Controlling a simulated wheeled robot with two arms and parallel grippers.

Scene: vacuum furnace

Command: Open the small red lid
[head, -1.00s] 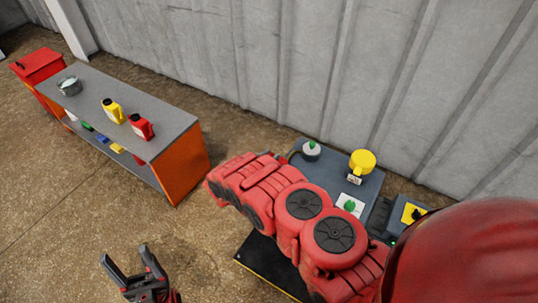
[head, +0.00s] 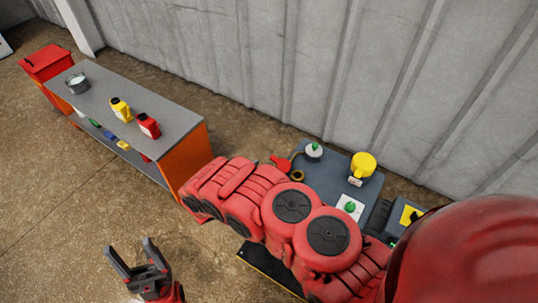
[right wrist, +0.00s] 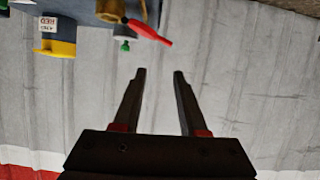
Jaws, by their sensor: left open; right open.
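A small red lid (head: 281,163) shows in the head view at the left edge of the grey-blue furnace top, beside a brass ring (head: 297,176) with a dark centre. In the right wrist view the red lid (right wrist: 150,32) points out from the brass cylinder (right wrist: 110,10) near the top of the picture. My right gripper (right wrist: 160,72) is open and empty, with its fingertips apart from the lid. In the head view my right arm hides the furnace's near side. My left gripper (head: 131,252) is open and empty over the floor at lower left.
The furnace top (head: 335,172) also bears a green-topped gauge (head: 314,151), a yellow cylinder (head: 363,164) and a green knob (head: 349,207). A grey bench (head: 125,90) with bottles and a pot, and a red box (head: 47,62), stand at left. A corrugated wall rises behind.

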